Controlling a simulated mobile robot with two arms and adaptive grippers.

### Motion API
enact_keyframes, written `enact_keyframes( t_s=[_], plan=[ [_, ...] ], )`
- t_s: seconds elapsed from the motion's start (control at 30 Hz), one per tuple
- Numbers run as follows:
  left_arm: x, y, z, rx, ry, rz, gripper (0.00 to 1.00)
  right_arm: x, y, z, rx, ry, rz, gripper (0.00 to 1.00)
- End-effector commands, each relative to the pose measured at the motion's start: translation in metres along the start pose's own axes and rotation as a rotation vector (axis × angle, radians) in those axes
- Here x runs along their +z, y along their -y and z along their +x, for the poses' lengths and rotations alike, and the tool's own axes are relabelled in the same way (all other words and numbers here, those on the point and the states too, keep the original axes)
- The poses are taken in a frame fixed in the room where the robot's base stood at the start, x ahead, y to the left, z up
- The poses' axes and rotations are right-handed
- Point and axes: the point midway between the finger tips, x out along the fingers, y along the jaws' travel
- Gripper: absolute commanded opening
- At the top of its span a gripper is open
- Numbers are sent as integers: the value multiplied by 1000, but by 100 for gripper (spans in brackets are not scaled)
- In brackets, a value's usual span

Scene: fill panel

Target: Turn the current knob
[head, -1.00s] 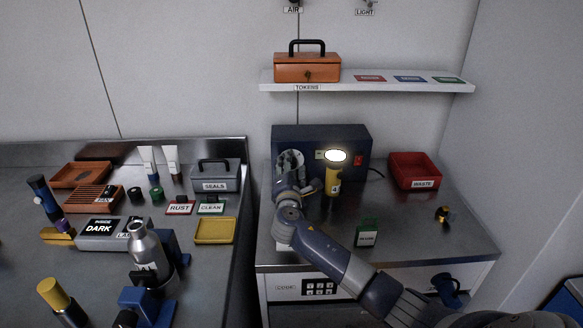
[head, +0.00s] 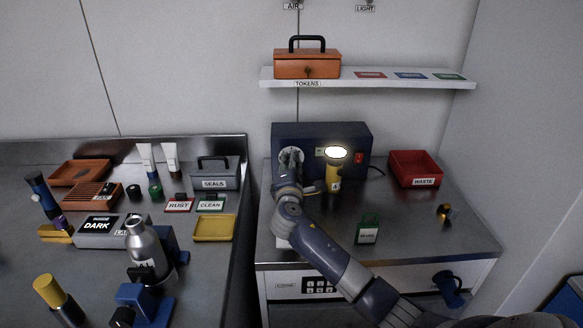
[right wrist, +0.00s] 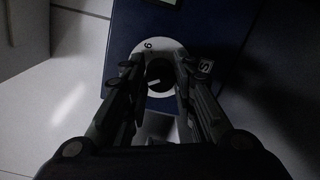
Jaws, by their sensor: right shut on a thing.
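The current knob (right wrist: 158,76) is dark with a pale pointer line, in the middle of a round white dial plate (right wrist: 141,48) on the front of the dark blue box (head: 345,134). A "6" shows at the plate's upper edge. My right gripper (right wrist: 155,75) reaches the knob from the front, a finger on either side, and is shut on it. In the head view my right gripper (head: 290,166) and wrist cover most of the dial at the box's left side. My left gripper is not in view.
A red waste bin (head: 414,160) and a green-topped container (head: 368,221) stand further right. A shelf (head: 350,79) with an orange toolbox hangs above.

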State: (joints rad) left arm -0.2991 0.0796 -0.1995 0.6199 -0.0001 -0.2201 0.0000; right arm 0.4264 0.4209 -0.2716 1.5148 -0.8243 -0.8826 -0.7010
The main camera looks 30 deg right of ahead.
Motion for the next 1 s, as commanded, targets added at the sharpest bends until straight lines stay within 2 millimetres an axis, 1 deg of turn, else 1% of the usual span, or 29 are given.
enact_keyframes(
  t_s=[0.03,0.1,0.5,0.7,1.0],
  plan=[
    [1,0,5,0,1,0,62,-1,2,0,-3,-2,45,1],
    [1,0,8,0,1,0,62,-1,2,0,-6,-5,109,1],
    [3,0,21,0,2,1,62,0,1,0,-25,-17,433,1],
    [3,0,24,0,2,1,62,0,1,0,-31,-22,539,1],
    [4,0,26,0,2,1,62,0,0,0,-35,-25,608,1]
  ],
)
